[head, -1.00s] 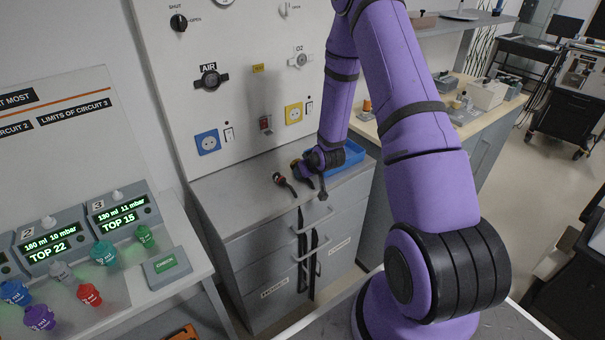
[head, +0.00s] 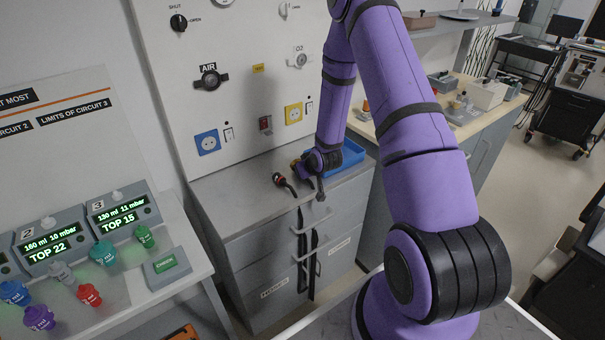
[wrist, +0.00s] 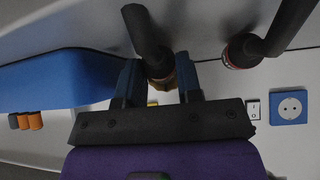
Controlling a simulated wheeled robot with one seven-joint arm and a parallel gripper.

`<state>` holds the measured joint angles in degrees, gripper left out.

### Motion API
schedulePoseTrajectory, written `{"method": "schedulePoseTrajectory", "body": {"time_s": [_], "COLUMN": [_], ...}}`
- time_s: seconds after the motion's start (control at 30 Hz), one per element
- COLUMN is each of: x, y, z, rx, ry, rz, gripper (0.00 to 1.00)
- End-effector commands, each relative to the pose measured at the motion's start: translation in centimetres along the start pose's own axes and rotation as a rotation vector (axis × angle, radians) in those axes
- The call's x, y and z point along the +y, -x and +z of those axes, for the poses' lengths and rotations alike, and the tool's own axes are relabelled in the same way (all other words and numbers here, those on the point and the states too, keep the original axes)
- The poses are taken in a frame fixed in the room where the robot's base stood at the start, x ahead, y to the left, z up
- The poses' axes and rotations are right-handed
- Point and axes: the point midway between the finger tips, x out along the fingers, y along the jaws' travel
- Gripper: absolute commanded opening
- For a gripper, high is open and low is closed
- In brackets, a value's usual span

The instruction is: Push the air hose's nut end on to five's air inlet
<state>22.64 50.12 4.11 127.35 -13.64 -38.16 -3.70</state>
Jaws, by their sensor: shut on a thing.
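My gripper (head: 303,169) is low over the grey cabinet top, in front of the wall panel. In the wrist view my gripper (wrist: 160,82) is shut on a black hose end (wrist: 146,38) with a brass-coloured nut (wrist: 163,82) between the fingers. A second black hose end (wrist: 262,44) with a red ring lies beside it, apart from the fingers; it also shows in the head view (head: 281,180). Which hose is the air hose is not readable from labels. I cannot make out ventilator five or its air inlet in either view.
A blue tray (head: 350,156) stands close to my gripper on the cabinet top (head: 225,190). The wall panel carries an AIR outlet (head: 210,79), an O2 outlet (head: 299,60) and a blue socket (head: 207,142). The cabinet top's left part is clear.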

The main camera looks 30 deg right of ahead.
Motion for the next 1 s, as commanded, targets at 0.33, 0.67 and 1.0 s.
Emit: {"method": "schedulePoseTrajectory", "body": {"time_s": [0.33,0.67,1.0], "x": [0.0,0.0,0.0], "y": [0.6,1.6,2.3], "z": [-0.6,-1.5,-2.0], "rx": [0.002,0.002,0.0], "ry": [0.0,0.001,0.0], "rz": [0.0,0.0,0.0], "gripper": [0.0,0.0,0.0]}}
